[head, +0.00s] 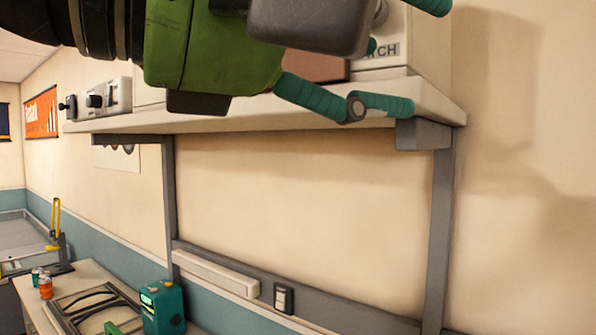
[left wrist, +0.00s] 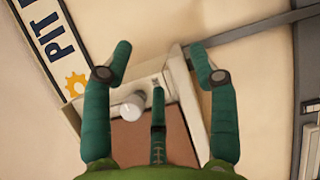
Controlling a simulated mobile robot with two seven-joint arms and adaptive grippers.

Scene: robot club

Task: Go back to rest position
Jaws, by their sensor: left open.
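My left gripper (head: 412,52) comes in from the top left of the head view, high up in front of the wall shelf (head: 230,118). Its green body and teal fingers cover part of the shelf and of what stands on it. In the left wrist view the fingers of my left gripper (left wrist: 160,65) are spread apart with nothing held between them. Beyond them is a pale box with a white knob (left wrist: 132,106) and a brown face. I cannot tell whether any finger touches the box or shelf. My right gripper is in neither view.
A pale box with partly hidden lettering (head: 385,52) and a small device with knobs (head: 96,101) stand on the shelf. Grey uprights (head: 438,220) carry it. Below left, a bench holds a teal device (head: 162,306) and an orange container (head: 45,288). Open space lies under the shelf.

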